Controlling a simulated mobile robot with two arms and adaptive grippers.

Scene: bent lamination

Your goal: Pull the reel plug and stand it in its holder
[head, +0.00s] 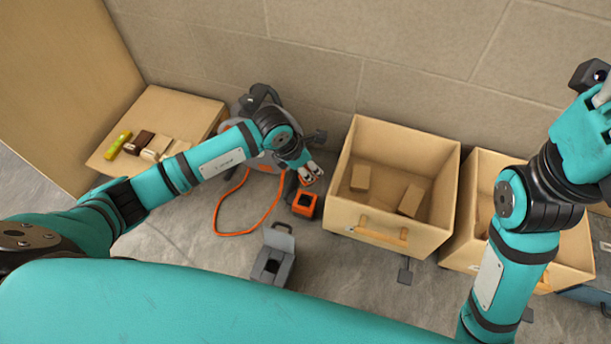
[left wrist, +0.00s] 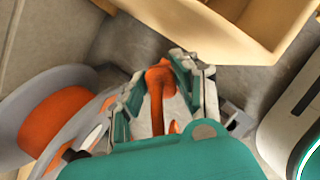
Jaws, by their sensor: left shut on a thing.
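My left gripper (head: 310,174) reaches past the grey reel (head: 236,124), and its fingers point down at the floor side. In the left wrist view its fingers are closed on the orange plug (left wrist: 158,78), with an orange cord running between them. An orange block with a dark face (head: 305,204) shows just below the fingertips; I cannot tell whether it is joined to the plug. The orange cable (head: 222,205) loops on the floor. A grey open holder (head: 279,240) stands apart, nearer to me. The reel's orange winding also shows in the left wrist view (left wrist: 48,122).
A wooden bin (head: 376,222) holding two blocks stands right of my left gripper, with a second bin (head: 485,165) beyond.

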